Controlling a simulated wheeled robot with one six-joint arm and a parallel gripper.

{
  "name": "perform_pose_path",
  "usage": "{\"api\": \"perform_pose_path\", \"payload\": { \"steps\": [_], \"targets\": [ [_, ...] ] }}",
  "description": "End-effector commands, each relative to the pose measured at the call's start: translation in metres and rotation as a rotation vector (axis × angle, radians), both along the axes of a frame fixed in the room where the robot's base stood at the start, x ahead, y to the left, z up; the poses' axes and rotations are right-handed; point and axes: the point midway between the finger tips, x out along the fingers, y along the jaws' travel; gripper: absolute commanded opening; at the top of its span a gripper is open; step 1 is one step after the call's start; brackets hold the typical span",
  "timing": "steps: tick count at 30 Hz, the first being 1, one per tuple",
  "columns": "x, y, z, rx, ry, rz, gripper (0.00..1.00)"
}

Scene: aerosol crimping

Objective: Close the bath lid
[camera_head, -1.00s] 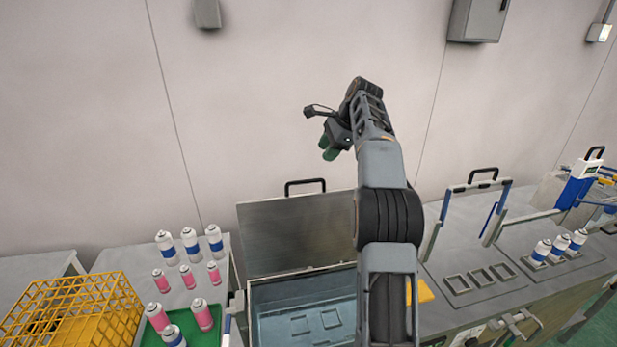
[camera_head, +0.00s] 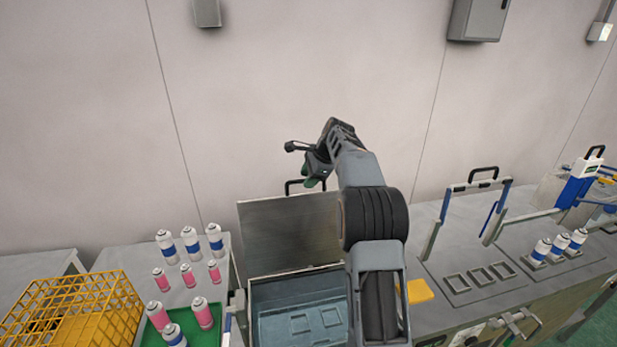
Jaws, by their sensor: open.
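The bath lid (camera_head: 285,235) is a grey metal panel standing open and upright behind the bath. Its black handle (camera_head: 290,187) sticks up from the top edge; its right part is hidden behind my gripper. The bath (camera_head: 275,325) below is open, with rectangular shapes on its floor. My gripper (camera_head: 311,182) is open, with green fingertips pointing down at the lid handle. It overlaps the handle in this view; I cannot tell whether they touch. My arm hides the right edge of the lid and bath.
Left of the bath, a bench holds several spray cans (camera_head: 190,244), a green tray (camera_head: 212,336) and a yellow crate (camera_head: 128,310).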

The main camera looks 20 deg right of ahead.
Motion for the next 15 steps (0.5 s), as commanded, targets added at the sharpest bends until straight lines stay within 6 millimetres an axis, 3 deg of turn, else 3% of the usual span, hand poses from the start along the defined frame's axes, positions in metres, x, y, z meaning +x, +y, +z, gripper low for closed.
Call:
{"api": "perform_pose_path", "payload": {
  "steps": [6, 15],
  "targets": [
    [0.0, 0.0, -0.0001, 0.0, 0.0, 0.0, 0.38],
    [-0.0001, 0.0, 0.0002, 0.0, 0.0, 0.0, 0.1]
  ]
}}
